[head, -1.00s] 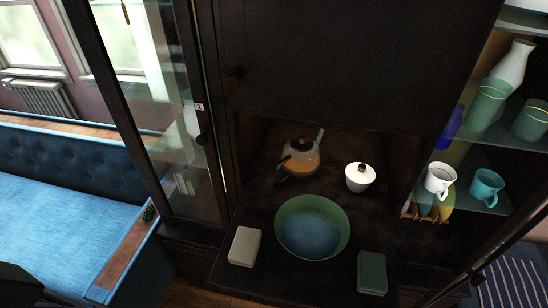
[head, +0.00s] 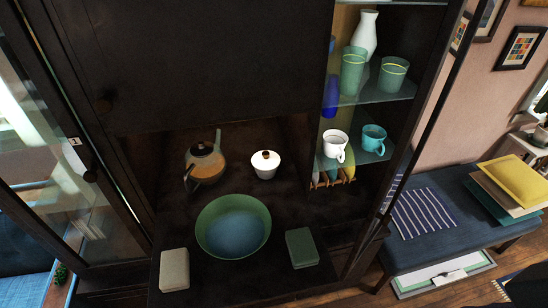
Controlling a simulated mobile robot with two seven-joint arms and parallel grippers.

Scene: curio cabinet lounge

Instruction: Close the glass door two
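The dark cabinet has a glass door on each side. The right glass door (head: 402,165) stands open, swung out toward me and seen almost edge-on at the right of the shelves. Neither of my grippers is in view.
A lowered shelf (head: 225,283) holds a green-blue bowl (head: 233,228) and two small boxes. A teapot and a white lidded pot stand behind. Cups and a white vase fill the glass shelves (head: 375,95). A blue bench (head: 440,240) with cushions stands at the right.

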